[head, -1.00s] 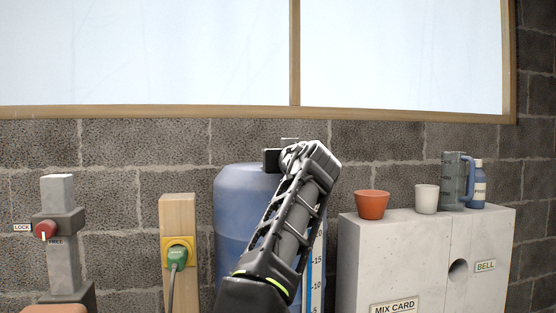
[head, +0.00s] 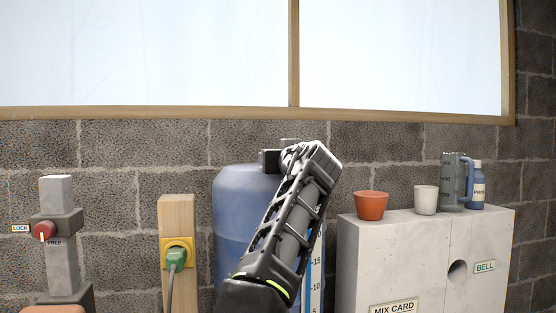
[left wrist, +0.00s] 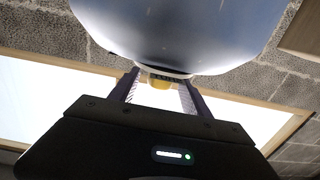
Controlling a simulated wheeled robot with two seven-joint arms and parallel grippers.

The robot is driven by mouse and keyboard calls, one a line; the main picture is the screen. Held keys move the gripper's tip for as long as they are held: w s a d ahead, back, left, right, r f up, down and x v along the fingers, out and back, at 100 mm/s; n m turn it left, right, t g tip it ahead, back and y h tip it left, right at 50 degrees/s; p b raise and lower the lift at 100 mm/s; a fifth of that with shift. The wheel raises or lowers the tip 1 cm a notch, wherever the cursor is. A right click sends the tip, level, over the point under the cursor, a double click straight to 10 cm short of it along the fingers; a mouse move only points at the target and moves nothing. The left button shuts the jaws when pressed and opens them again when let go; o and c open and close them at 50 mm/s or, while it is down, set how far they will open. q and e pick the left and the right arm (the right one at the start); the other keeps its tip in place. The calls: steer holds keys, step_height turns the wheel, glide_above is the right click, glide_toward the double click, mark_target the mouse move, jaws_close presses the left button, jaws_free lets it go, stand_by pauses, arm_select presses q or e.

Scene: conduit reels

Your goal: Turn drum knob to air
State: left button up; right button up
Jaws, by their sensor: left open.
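The blue drum (head: 236,215) stands in the middle of the head view, partly hidden behind my left arm. My left gripper (head: 271,160) is at the drum's top, with its fingers mostly hidden by my arm there. My right gripper is not in view.
A grey post with a red knob (head: 43,231) and LOCK and FREE labels stands at left. A wooden post holds a green plug (head: 176,258). At right a grey cabinet (head: 375,255) bears an orange pot (head: 371,206), a white cup (head: 426,200), a jug and a bottle.

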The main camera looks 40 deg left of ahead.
arm_select(q)
steer(key=shift+s+d+f+b, duration=0.15)
steer(key=shift+s+d+b, duration=0.1)
steer(key=shift+d+b, duration=0.15)
steer(key=b+v, duration=0.3)
steer(key=v, duration=0.3)
steer(key=shift+s+d+b, duration=0.2)
steer(key=shift+d+b, duration=0.05)
steer(key=shift+b, duration=0.05)
